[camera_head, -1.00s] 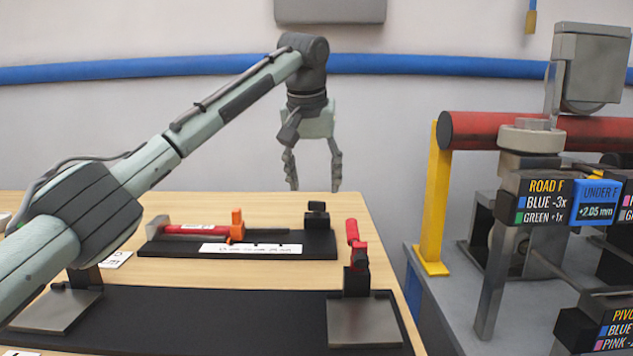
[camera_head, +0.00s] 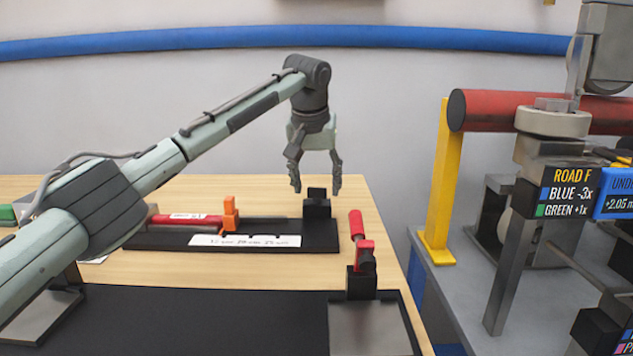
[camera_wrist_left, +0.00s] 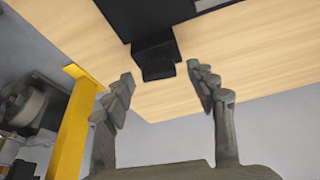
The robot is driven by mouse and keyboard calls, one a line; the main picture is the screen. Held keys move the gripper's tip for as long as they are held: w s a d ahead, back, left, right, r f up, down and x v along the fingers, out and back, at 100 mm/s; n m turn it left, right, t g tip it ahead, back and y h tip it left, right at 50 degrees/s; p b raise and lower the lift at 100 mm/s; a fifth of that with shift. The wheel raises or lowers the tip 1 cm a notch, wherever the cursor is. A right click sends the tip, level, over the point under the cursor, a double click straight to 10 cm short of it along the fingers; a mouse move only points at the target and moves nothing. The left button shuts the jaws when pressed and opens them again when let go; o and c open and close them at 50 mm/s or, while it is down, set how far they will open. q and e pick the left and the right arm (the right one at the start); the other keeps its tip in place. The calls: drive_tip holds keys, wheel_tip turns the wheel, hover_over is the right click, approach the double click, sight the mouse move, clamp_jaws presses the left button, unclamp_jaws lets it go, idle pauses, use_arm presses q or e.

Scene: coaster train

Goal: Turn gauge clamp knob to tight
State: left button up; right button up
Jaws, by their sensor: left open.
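My left gripper (camera_head: 317,188) is open and empty, fingers pointing down, close to the black block-shaped part (camera_head: 317,208) at the right end of the back gauge fixture. In the left wrist view the open fingertips (camera_wrist_left: 160,80) lie on either side below this black block (camera_wrist_left: 155,57), apart from it. The fixture's black base (camera_head: 150,238) carries a red rod (camera_head: 185,219), an orange piece (camera_head: 230,214) and a white label strip (camera_head: 245,240). I cannot make out a knob or its setting marks clearly. My right gripper is not in view.
A red-handled clamp (camera_head: 358,240) stands on the nearer black fixture (camera_head: 220,315). To the right, a yellow post (camera_head: 438,185) and a red cylinder (camera_head: 490,110) stand over a grey bench. The wooden tabletop (camera_head: 290,268) is bare between the fixtures.

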use_arm(q)
drive_tip(key=c, duration=1.2)
drive_tip(key=shift+o, duration=0.2)
drive_tip(key=shift+f+m+h, duration=0.1)
drive_tip(key=shift+m+h, duration=0.5)
drive_tip(key=shift+m, duration=0.8)
drive_tip(key=m+g+h, duration=0.1)
drive_tip(key=m, duration=0.3)
drive_tip(key=shift+w+a, duration=0.1)
drive_tip(key=m, duration=0.2)
drive_tip(key=m+g+h, duration=0.1)
drive_tip(key=m, duration=0.1)
drive_tip(key=shift+w+m+g, duration=0.15)
drive_tip(key=shift+m+g, duration=0.15)
drive_tip(key=shift+m, duration=0.1)
drive_tip(key=shift+w+a+r+m+g+h, duration=0.2)
drive_tip(key=shift+r+m+g+h, duration=0.15)
drive_tip(key=shift+m, duration=0.65)
drive_tip(key=shift+f+m, duration=0.1)
drive_tip(key=shift+m, duration=0.2)
